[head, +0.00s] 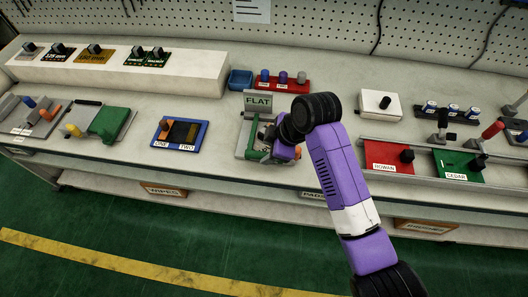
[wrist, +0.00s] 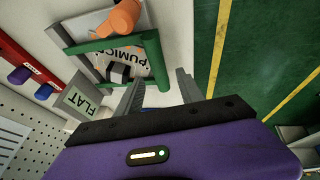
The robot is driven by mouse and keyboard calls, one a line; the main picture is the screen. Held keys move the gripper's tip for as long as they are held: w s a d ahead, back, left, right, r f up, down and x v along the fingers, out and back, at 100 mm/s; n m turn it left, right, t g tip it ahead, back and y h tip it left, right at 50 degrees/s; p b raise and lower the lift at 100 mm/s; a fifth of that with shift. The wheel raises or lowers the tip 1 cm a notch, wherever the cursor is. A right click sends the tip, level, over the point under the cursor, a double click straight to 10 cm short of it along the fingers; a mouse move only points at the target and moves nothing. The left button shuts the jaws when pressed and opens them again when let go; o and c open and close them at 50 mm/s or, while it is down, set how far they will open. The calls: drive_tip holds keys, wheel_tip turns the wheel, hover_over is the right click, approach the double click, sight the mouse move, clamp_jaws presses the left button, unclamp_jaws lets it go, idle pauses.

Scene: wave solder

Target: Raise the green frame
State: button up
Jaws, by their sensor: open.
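The green frame (wrist: 155,60) shows in the wrist view as thin green bars around a pale panel lettered "PUMICE", of which part is hidden. An orange knob (wrist: 122,18) is at its upper edge. In the head view the frame (head: 242,151) is mostly hidden by my arm, on a grey fixture below a "FLAT" sign (head: 258,101). My gripper (wrist: 158,88) is open, with its two grey fingers apart and nothing seen held between them. It is beside the frame's near right corner; I cannot tell whether a finger touches it.
Left of the fixture lies a blue-edged tray (head: 180,147) marked "ONE" and "TWO". Behind are a blue bin (head: 240,79) and a red rack (head: 283,86) of knobs. To the right are red (head: 386,156) and green (head: 455,166) panels. Bare bench lies between the tray and fixture.

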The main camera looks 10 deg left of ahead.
sight(262, 154)
drive_tip(key=shift+x, duration=1.95)
clamp_jaws()
